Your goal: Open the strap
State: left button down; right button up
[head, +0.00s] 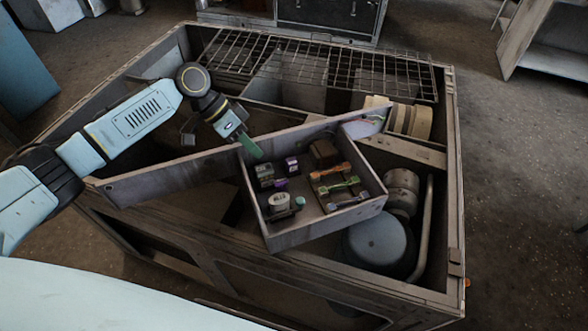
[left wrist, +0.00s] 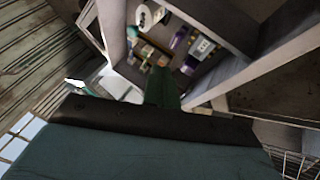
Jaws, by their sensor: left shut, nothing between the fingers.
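The housing (head: 455,215) is a large open-topped metal box. A long flat brown bar (head: 165,178) runs slantwise across it, from the left rim towards the upper right. No part is plainly marked as the strap, so I cannot tell which it is. A shallow open box (head: 318,226) sits against the bar and holds small parts; it also shows in the left wrist view (left wrist: 240,76). My left gripper (head: 250,147), with green fingers, is shut and empty beside the bar at the box's upper left corner. I cannot tell whether it touches. My right gripper is out of view.
Inside the shallow box are orange, green and purple clips (head: 340,187) and a white cylinder (head: 279,201). A wire grid (head: 330,62) covers the housing's back.

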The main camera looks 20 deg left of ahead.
aim_at(285, 211)
pick_arm(q)
jog(key=x, duration=0.9)
jog(key=shift+s+d, duration=0.1)
jog(key=shift+s, duration=0.15)
jog(key=d, duration=0.1)
jog(key=s+d+p, duration=0.1)
jog(key=p, duration=0.1)
jog(key=shift+s+d+f, duration=0.25)
jog(key=shift+s+d, duration=0.1)
jog(key=shift+d, duration=0.05)
jog(key=shift+s+d+f, duration=0.1)
jog(key=shift+s+d, duration=0.25)
jog(key=shift+d, duration=0.1)
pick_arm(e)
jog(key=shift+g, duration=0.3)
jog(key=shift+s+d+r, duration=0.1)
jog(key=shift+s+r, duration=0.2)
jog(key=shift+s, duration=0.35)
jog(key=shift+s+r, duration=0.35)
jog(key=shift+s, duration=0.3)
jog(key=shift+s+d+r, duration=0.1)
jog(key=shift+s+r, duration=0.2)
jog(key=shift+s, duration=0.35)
pick_arm(q)
jog(key=shift+s, duration=0.1)
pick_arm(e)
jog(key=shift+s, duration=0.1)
